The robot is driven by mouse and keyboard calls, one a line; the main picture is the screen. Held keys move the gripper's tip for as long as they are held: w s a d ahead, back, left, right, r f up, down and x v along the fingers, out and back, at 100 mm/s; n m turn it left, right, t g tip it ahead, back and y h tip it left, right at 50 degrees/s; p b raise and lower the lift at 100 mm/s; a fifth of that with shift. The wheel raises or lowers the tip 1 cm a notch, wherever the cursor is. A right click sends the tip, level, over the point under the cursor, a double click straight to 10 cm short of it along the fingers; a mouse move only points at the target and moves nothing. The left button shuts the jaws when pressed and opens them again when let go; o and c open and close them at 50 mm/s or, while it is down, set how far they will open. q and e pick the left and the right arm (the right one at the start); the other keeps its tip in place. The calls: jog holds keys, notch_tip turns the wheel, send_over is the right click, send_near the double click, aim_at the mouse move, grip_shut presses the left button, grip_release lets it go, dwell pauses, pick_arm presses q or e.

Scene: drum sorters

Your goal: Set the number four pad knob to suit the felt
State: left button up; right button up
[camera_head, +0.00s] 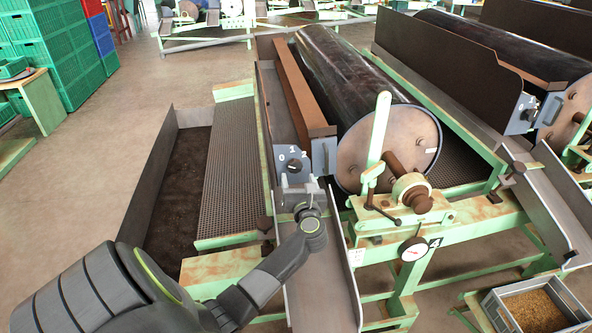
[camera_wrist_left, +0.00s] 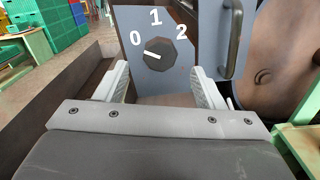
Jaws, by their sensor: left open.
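The dark faceted pad knob (camera_wrist_left: 160,54) sits on a grey-blue dial plate (camera_wrist_left: 185,18) marked 0, 1 and 2. Its white mark points left and slightly up, toward the 0. In the head view the knob (camera_head: 294,166) is on the plate at the front end of the brown pad board. A number 4 (camera_head: 434,242) shows on the green machine frame. My left gripper (camera_head: 298,184) is open just in front of the plate, its pale fingers (camera_wrist_left: 162,84) below and either side of the knob, apart from it. I cannot make out the felt. My right gripper is out of view.
A grey handle (camera_wrist_left: 232,40) stands out right of the knob. The dark drum (camera_head: 350,85) lies behind, with a green lever (camera_head: 378,135) and a round gauge (camera_head: 412,249) at its front. A tray of grain (camera_head: 538,308) is lower right. Open floor lies left.

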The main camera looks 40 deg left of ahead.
aim_at(295, 168)
pick_arm(q)
jog(key=shift+x, duration=2.55)
jog(key=shift+c, duration=0.4)
jog(key=c, duration=0.9)
